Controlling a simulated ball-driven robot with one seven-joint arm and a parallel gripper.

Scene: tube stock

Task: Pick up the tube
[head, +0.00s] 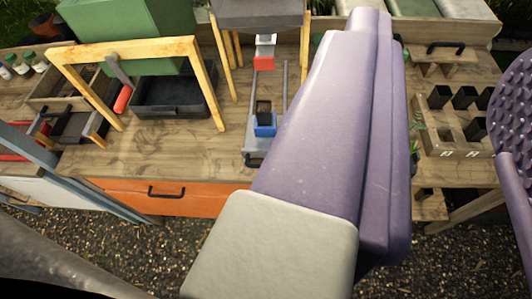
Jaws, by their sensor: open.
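I cannot pick out the tube for certain. A red cylinder (122,99) hangs at the end of a grey lever by the green machine (130,28) on the wooden bench (190,145). It looks like a handle grip. My gripper does not show. A large purple and pale grey body, which seems to be part of my arm, covers the middle right of the view and hides the bench behind it.
A grey rail device with a blue block (265,122) and a red block (263,61) stands mid-bench. A black tray (170,105) sits under the wooden frame (205,70). Black square pots (440,96) stand at right. An orange drawer (190,203) faces the gravel (90,250).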

